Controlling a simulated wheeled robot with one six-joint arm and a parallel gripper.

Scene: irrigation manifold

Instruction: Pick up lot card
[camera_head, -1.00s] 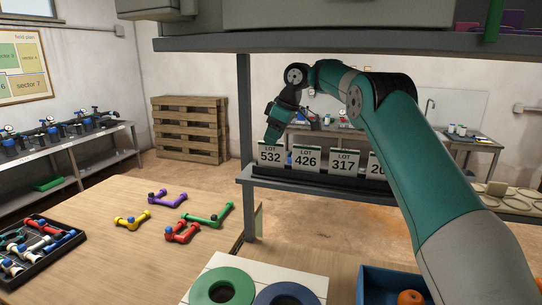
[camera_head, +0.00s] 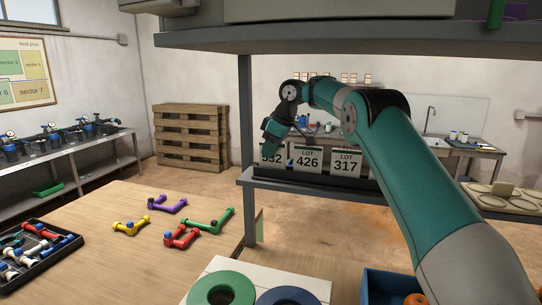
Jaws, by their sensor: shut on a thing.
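White lot cards stand upright in a row in a dark holder on a grey shelf (camera_head: 310,190). The left card, lot 532 (camera_head: 270,158), has its top covered by my gripper (camera_head: 271,147). My gripper reaches down from above and is shut on that card's upper part. The fingertips are small and partly hidden. The lot 426 card (camera_head: 308,162) stands just to the right, and the lot 317 card (camera_head: 346,164) stands right of that. My arm hides the right end of the row.
An upper shelf (camera_head: 330,38) hangs above my arm, with a grey post (camera_head: 246,120) left of the cards. Pipe pieces, such as a green one (camera_head: 210,222), lie on the wooden table. A green ring (camera_head: 222,290) and a blue bin (camera_head: 372,285) are in front.

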